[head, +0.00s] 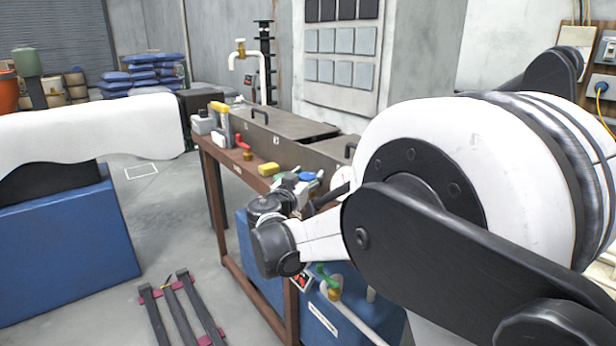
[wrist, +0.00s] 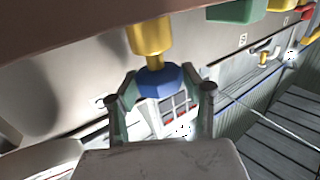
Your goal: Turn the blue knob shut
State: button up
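The blue knob (wrist: 160,82) sits under a brass valve body (wrist: 151,38) in the wrist view. My gripper (wrist: 159,76) has one finger on each side of the knob, with the tips close against its edges. Whether both fingers press on it cannot be told. In the head view a small blue patch (head: 307,177), likely the knob, shows beside my gripper (head: 294,186) at the bench. My wrist and arm hide much of that area.
A brown bench (head: 211,150) carries a red-handled valve (head: 245,146), a yellow block (head: 268,169) and dark metal covers. A green-handled valve (head: 325,277) is below, by a blue tank. Black-and-pink rails (head: 180,305) lie on the floor. Open floor is at left.

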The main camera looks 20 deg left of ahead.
jog(key=c, duration=0.7)
jog(key=shift+m+h, duration=0.3)
jog(key=shift+h, duration=0.2)
jog(key=m+g+h, duration=0.1)
jog(key=m+h, duration=0.2)
jog(key=h, duration=0.1)
jog(key=shift+a+h+p, duration=0.1)
jog(key=shift+h+p, duration=0.2)
jog(key=shift+p, duration=0.1)
jog(key=m+g+h+p, duration=0.1)
jog(key=m+g+h, duration=0.1)
jog(key=h, duration=0.1)
jog(key=shift+m+h, duration=0.3)
jog(key=m+g+h+p, duration=0.2)
jog(key=m+g+h, duration=0.3)
jog(key=g, duration=0.1)
jog(key=shift+g, duration=0.3)
jog(key=shift+m+g+h, duration=0.4)
jog(key=shift+m+h, duration=0.1)
